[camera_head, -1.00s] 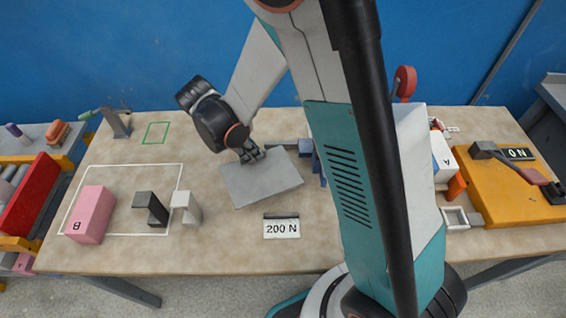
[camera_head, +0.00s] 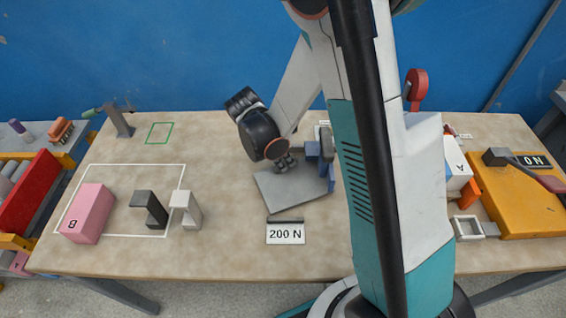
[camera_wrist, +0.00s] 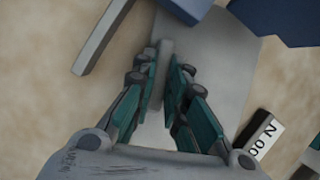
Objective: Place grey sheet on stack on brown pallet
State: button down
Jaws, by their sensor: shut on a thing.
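The grey sheet (camera_head: 286,200) is a flat, pale grey plate over the middle of the workbench, behind the "200 N" label. My gripper (camera_head: 285,164) is above it, pointing down, with its fingers at the sheet's upper side. In the wrist view my gripper (camera_wrist: 160,85) is shut on a narrow grey upright part (camera_wrist: 165,60) of the sheet, and the flat sheet (camera_wrist: 215,65) spreads beyond the fingers. I cannot tell whether the sheet touches the bench. I see no brown pallet or stack; my arm hides part of the bench.
A blue and grey fixture (camera_head: 326,160) stands close at the sheet's right edge. The "200 N" label (camera_head: 286,233) is in front. A pink block (camera_head: 88,212), a black block (camera_head: 149,209) and a white block (camera_head: 185,209) stand left. The bench's front left is clear.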

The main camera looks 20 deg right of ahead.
jog(key=shift+a+f, duration=0.2)
jog(key=shift+f, duration=0.2)
jog(key=c, duration=2)
grip_release()
jog(key=shift+f, duration=0.15)
jog(key=shift+c, duration=0.2)
jog(key=o, duration=0.4)
jog(key=shift+o, duration=0.2)
